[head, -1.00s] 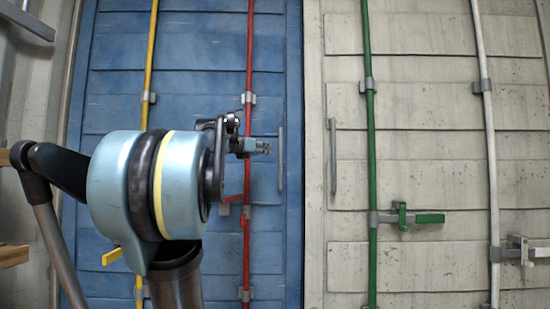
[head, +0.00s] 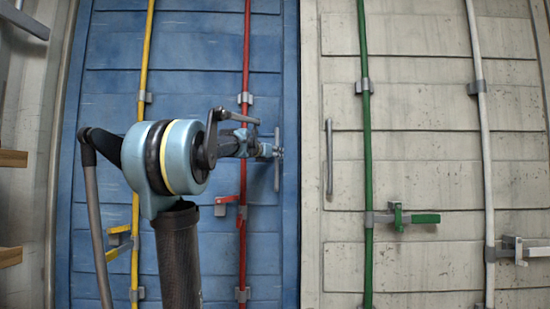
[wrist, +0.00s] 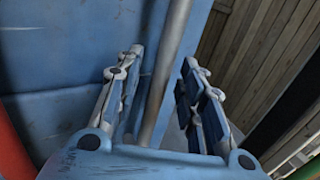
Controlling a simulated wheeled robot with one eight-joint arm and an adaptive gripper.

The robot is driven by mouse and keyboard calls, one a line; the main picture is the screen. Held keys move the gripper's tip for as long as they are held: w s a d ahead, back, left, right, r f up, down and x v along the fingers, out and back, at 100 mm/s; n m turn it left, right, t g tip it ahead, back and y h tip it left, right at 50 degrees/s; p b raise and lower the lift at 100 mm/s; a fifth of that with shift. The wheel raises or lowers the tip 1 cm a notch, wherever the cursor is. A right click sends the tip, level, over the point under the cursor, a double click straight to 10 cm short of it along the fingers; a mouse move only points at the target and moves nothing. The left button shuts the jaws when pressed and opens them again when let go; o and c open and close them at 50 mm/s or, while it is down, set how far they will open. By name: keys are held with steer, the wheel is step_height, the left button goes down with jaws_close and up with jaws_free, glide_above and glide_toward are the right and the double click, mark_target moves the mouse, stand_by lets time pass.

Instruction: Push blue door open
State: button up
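The blue door (head: 210,75) fills the left half of the head view and looks closed there. Its grey vertical handle (head: 277,178) is near its right edge. My gripper (head: 274,152) is at the upper part of this handle. In the wrist view, my gripper (wrist: 157,85) is open, with one finger on each side of the grey handle bar (wrist: 167,72). The bar runs between the fingers, and I see gaps beside it. The blue door surface (wrist: 60,60) is behind the left finger.
Red (head: 246,60) and yellow (head: 148,50) rods run down the blue door, with a red lever (head: 228,200) below my gripper. The cream door (head: 430,130) to the right has green (head: 366,140) and white rods. Brown boards (wrist: 255,50) show in the wrist view.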

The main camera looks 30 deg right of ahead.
steer(key=shift+x, duration=1.1)
jaws_close()
